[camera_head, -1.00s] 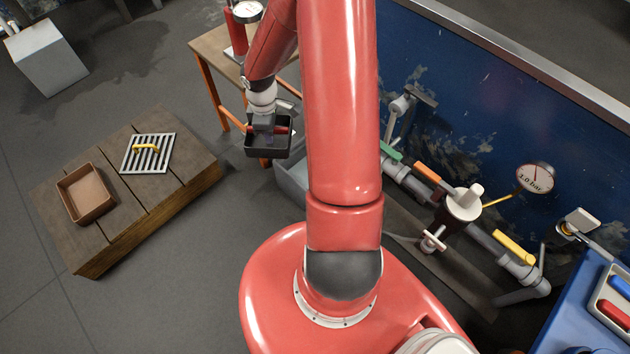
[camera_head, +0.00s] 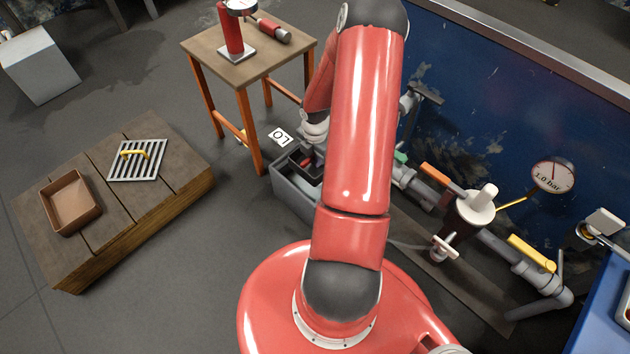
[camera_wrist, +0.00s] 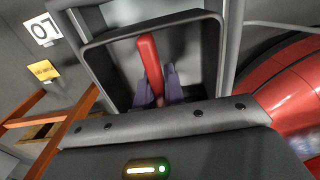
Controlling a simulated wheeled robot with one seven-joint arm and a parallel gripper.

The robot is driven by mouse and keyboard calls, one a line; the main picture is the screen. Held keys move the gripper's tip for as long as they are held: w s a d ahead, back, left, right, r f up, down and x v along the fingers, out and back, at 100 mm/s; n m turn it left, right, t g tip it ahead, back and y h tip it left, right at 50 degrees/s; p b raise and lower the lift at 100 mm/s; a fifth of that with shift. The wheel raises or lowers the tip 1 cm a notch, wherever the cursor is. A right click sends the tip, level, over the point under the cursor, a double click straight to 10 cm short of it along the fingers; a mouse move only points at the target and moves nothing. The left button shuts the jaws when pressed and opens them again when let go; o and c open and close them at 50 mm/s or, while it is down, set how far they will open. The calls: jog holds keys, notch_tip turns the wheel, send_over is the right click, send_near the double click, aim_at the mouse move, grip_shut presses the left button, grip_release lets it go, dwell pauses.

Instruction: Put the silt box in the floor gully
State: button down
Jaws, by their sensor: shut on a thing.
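The silt box (camera_head: 301,171) is a small dark open box with a red handle (camera_wrist: 149,58). My gripper (camera_wrist: 160,92) is shut on this handle, and its purple fingertips sit on either side of it inside the box. The floor gully (camera_head: 297,203) is a grey open trough on the floor beside my base. In the head view the silt box is at the gully's opening, upright; how far down it is I cannot tell. My arm hides the right part of the box and gully. A grey edge, likely the gully's, runs beside the box in the wrist view.
Pipework with a gauge (camera_head: 552,177) runs along the blue wall to the right. An orange-legged table (camera_head: 207,52) stands behind the gully. A wooden platform at left bears a grate (camera_head: 137,165) and a brown tray (camera_head: 70,227). The floor between is clear.

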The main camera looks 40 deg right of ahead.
notch_tip(320, 180, down, 11)
jog(key=shift+r+b, duration=0.1)
jog(key=shift+b, duration=0.95)
jog(key=shift+f, duration=0.2)
jog(key=c, duration=1.5)
grip_release()
